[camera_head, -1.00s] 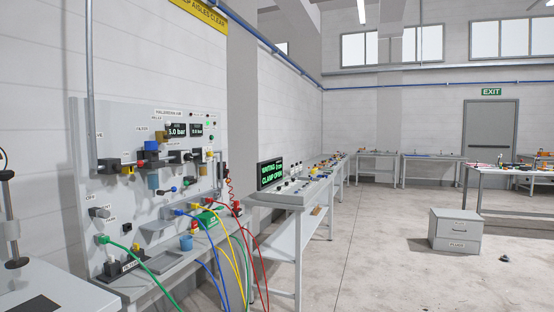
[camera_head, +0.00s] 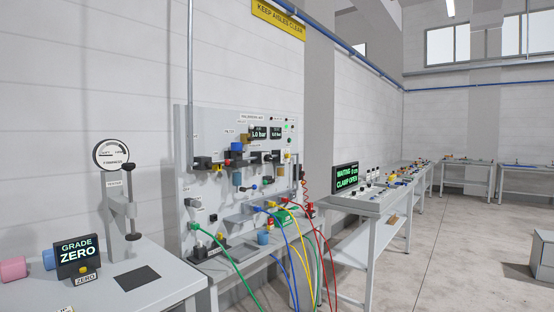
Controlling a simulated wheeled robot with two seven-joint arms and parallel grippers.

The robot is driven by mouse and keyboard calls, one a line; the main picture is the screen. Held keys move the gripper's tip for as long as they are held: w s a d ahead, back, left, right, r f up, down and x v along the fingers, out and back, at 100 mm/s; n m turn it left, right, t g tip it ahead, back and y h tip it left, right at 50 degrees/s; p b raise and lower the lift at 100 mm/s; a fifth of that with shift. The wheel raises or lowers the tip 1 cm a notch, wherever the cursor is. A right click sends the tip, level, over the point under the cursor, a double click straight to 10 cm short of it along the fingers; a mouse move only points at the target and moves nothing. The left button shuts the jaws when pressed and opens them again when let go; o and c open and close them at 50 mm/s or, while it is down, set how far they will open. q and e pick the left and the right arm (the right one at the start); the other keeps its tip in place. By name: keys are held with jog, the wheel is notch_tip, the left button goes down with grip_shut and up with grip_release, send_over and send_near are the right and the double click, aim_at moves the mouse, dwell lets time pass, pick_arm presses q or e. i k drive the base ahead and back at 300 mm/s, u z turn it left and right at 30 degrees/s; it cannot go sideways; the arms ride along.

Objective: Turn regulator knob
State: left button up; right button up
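The grey pneumatic panel (camera_head: 212,123) stands against the wall at centre-left, seen at an angle. Small knobs and fittings are mounted on it. A blue cap (camera_head: 237,146) sits above a dark valve body, with a blue bowl (camera_head: 237,178) below it. A brass-coloured fitting (camera_head: 254,130) is near the upper display. The labels are too small to read, so I cannot tell for sure which part is the regulator knob. A pressure display (camera_head: 259,133) shows green digits and the word bar. Neither of my grippers is in view.
Coloured hoses hang in front of the panel's bench. A console (camera_head: 350,201) stands to its right.

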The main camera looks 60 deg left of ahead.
aim_at(268, 157)
jog(key=u, duration=0.2)
jog(key=i, duration=1.95)
jog(key=u, duration=0.9)
jog(key=i, duration=0.9)
jog(key=u, duration=1.6)
jog(key=i, duration=0.7)
jog(key=u, duration=0.75)
